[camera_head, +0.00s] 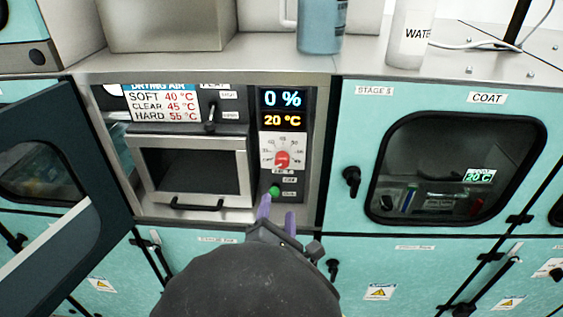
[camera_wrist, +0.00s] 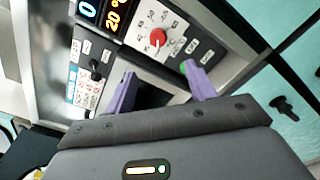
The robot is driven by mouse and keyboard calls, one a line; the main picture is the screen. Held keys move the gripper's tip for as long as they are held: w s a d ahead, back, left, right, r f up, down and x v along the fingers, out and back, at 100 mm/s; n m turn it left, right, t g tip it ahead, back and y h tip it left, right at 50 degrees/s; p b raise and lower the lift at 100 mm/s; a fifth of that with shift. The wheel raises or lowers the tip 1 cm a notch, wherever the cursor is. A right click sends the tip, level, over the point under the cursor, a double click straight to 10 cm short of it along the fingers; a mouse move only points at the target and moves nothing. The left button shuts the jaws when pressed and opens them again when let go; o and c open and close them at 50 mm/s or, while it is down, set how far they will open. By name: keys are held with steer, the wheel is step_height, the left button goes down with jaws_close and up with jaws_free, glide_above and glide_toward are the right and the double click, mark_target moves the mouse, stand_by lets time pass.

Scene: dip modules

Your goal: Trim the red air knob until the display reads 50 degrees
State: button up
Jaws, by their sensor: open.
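The red air knob (camera_head: 282,159) sits on a white dial plate with a printed scale, on the panel right of the oven-like door. It also shows in the wrist view (camera_wrist: 158,38). The display (camera_head: 282,109) above it reads 0 % in blue and 20 °C in orange. My gripper (camera_head: 277,216) has two purple fingers, apart and empty, below the knob near the green button (camera_head: 274,191). In the wrist view the fingers (camera_wrist: 160,92) stand apart with nothing between them, and the knob lies beyond them.
A sign (camera_head: 161,103) lists soft 40, clear 45 and hard 55 °C. A black lever (camera_head: 210,118) is left of the display. A dark door (camera_head: 50,190) stands open at left. The COAT door (camera_head: 487,98) is closed at right. Bottles stand on the counter above.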

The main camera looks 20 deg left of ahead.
mark_target(282, 163)
steer(key=shift+r, duration=0.15)
steer(key=p+x, duration=0.5)
steer(key=x, duration=1.1)
steer(key=shift+w+a+r+p, duration=0.1)
steer(key=shift+r+p, duration=0.05)
steer(key=shift+p, duration=0.15)
steer(key=shift+w+a, duration=0.2)
steer(key=shift+w, duration=0.35)
steer(key=c, duration=1)
